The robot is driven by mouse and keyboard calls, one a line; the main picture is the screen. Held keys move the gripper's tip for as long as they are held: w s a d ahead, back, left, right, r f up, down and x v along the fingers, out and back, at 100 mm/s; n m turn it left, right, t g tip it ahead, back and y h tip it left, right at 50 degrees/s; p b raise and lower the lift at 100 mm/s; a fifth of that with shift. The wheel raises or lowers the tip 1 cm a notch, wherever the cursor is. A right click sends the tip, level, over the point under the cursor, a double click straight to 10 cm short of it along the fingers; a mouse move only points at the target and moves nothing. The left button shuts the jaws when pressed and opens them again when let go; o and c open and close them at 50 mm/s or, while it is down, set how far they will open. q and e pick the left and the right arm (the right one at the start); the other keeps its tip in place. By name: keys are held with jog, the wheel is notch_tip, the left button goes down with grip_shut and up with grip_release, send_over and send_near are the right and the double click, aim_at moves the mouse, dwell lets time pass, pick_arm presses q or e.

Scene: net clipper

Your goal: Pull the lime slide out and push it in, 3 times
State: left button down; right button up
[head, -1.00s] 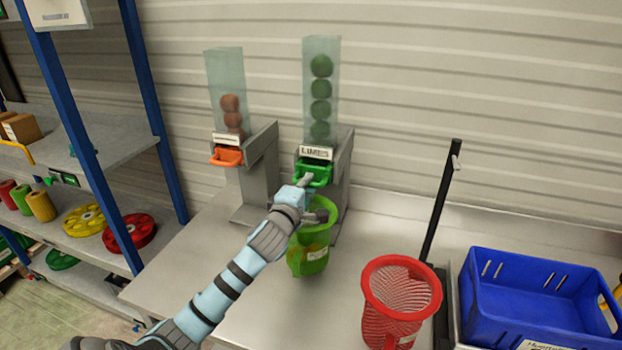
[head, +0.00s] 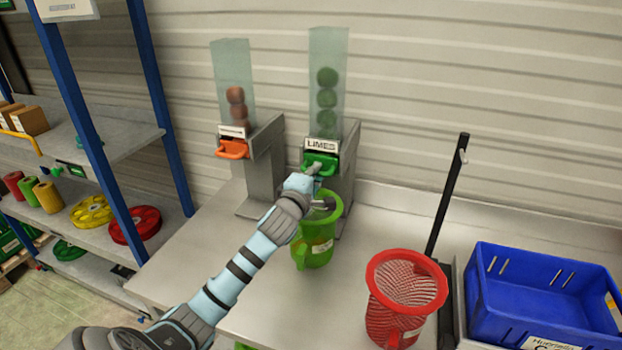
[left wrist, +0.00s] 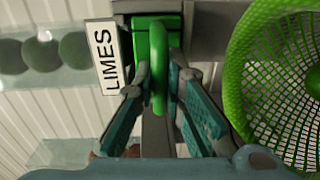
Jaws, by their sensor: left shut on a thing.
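The green lime slide (head: 320,160) sits at the front of the dispenser, under the LIMES label (head: 322,145). My left gripper (head: 315,172) is shut on the slide's handle. In the left wrist view, the gripper's two fingers (left wrist: 159,78) stand on either side of the green handle (left wrist: 158,55). Three limes (head: 327,97) show stacked in the clear tube above. My right gripper is not in view.
An orange slide (head: 232,149) fronts a second dispenser to the left. A red mesh basket (head: 405,300) and a blue crate (head: 540,290) stand to the right, with a black post (head: 447,200) between them. The counter left of the green basket is clear.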

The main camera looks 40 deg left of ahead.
pick_arm(q)
jog(key=p+v, duration=0.1)
jog(key=v, duration=0.9)
jog(key=shift+f+p, duration=0.4)
jog(key=shift+f, duration=0.05)
jog(key=shift+w, duration=0.1)
dwell(0.6)
jog(key=shift+r+b+x, duration=0.15)
jog(key=shift+b+x, duration=0.35)
jog(key=shift+x, duration=2.05)
jog(key=shift+r+b+x, duration=0.1)
jog(key=shift+b+x, duration=0.4)
jog(key=shift+x, duration=2.05)
jog(key=p+v, duration=0.2)
jog(key=v, duration=0.8)
jog(key=shift+s+f, duration=0.3)
jog(key=shift+w, duration=0.1)
